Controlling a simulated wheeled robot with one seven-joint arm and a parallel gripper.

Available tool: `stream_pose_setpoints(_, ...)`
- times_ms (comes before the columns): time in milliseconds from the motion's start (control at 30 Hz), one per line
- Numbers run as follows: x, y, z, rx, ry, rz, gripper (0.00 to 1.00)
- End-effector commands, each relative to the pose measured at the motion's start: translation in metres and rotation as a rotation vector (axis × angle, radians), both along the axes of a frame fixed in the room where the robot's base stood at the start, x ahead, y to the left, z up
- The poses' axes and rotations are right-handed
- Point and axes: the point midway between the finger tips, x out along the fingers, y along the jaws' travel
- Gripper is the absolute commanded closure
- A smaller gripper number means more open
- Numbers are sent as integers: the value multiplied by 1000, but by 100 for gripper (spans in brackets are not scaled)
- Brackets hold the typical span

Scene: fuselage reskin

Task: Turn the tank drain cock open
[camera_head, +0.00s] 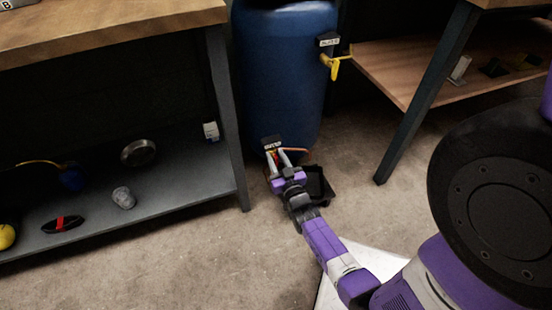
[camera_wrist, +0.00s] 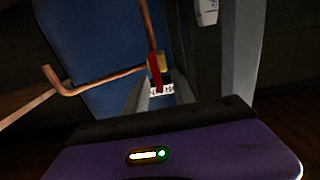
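The blue tank (camera_head: 285,75) stands upright at the top centre of the head view, and its blue side (camera_wrist: 95,50) fills the upper left of the wrist view. Low on its front is a cock with a red lever (camera_wrist: 154,72), a brass-coloured body (camera_wrist: 161,61) and copper pipe. A dark label (camera_head: 272,142) sits above it. My gripper (camera_head: 279,157) is at this cock with its two pale fingers apart. In the wrist view the red lever appears between the fingertips (camera_wrist: 160,88). I cannot tell whether they touch it. The fingers partly hide the cock in the head view.
A yellow tap (camera_head: 335,65) sits higher on the tank's right. A black tray (camera_head: 319,186) lies on the floor beside my gripper. A dark shelf (camera_head: 180,185) with several items stands left, a wooden shelf (camera_head: 395,65) right. A copper pipe (camera_wrist: 105,80) runs left of the lever.

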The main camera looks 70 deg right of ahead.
Motion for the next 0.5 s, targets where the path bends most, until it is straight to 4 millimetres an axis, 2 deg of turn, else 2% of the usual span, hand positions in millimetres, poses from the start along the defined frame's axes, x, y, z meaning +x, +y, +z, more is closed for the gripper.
stream_pose_setpoints(200,0,0,0,1,1,0,69)
stream_pose_setpoints(367,0,0,0,1,1,0,99)
stream_pose_setpoints(500,0,0,0,1,1,0,100)
